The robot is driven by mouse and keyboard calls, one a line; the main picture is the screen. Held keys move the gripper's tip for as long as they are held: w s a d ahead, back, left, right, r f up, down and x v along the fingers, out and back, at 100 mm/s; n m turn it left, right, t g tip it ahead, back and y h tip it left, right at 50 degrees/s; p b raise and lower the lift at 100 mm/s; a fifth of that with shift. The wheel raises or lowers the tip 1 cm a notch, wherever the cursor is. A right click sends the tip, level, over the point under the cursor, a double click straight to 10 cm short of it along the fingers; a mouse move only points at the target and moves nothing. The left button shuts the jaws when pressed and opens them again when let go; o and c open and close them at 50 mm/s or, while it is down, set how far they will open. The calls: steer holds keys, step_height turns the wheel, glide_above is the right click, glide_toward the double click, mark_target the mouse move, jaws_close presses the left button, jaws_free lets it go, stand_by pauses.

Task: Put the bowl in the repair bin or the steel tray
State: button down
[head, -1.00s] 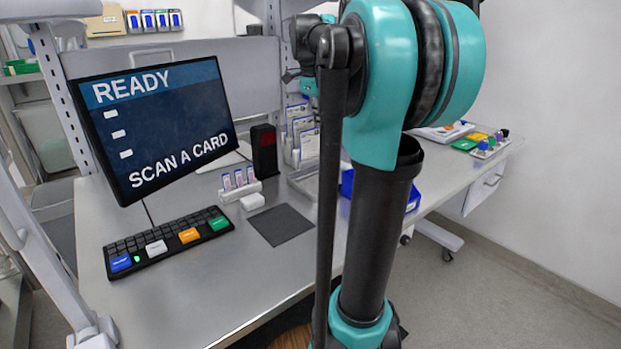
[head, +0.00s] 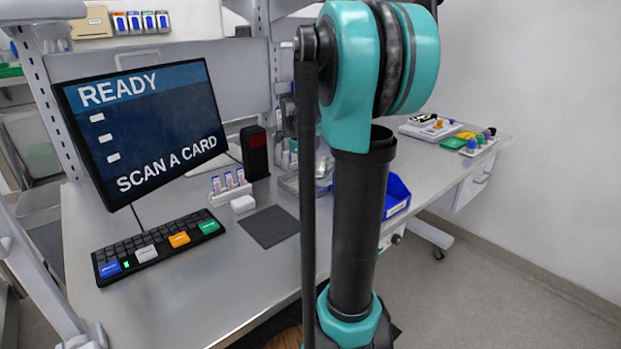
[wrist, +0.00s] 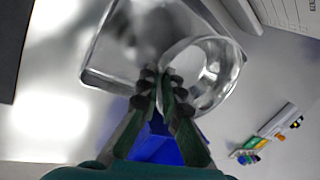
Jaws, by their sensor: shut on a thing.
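My gripper (wrist: 163,82) is shut on the near rim of a shiny, round, metallic bowl (wrist: 205,98) in the wrist view. The bowl is tilted in the picture and looks empty. The steel tray (wrist: 97,80), shallow and square with a bright rim, lies behind and to the left of the bowl, partly covered by it. A blue bin (wrist: 155,150) shows behind my fingers; it also stands right of my arm in the head view (head: 397,194). I cannot tell whether it is the repair bin. My arm hides the gripper in the head view.
A monitor (head: 150,125), a keyboard (head: 155,246) and a dark mat (head: 268,226) are on the left of the bench. A card holder (head: 230,187) and a black reader (head: 255,152) stand behind the mat. Coloured items (head: 455,138) lie at the far right end.

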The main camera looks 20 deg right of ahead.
steer(key=shift+f, duration=1.35)
steer(key=shift+f, duration=0.1)
steer(key=c, duration=1.7)
jaws_free()
steer(key=v, duration=1.2)
steer(key=shift+d, duration=0.1)
